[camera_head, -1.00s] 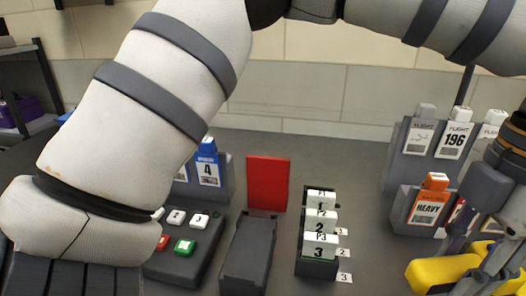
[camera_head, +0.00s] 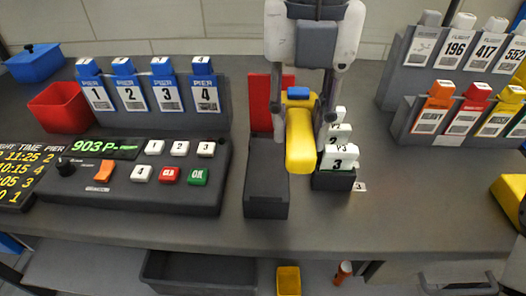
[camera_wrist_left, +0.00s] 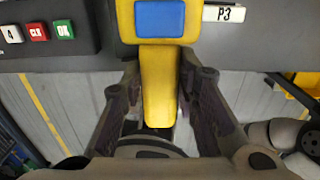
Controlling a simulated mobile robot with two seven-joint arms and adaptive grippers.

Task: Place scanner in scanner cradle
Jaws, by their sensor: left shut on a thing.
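The yellow scanner (camera_head: 300,145) with a blue patch hangs in my left gripper (camera_head: 305,112), which comes down from the top middle. Its fingers lie on either side of the scanner. In the left wrist view the yellow handle (camera_wrist_left: 158,95) runs between the fingers (camera_wrist_left: 160,105). The dark grey block that looks like the scanner cradle (camera_head: 265,185) stands just left of the scanner's lower end. The scanner appears above its right side; I cannot tell whether they touch. The wrist view hides the cradle. My right gripper is not in view.
A holder with white numbered blocks (camera_head: 340,160) stands close on the scanner's right. A red panel (camera_head: 259,105) stands behind the cradle. A button console (camera_head: 135,185) is left. Tag racks (camera_head: 440,70) stand at the right.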

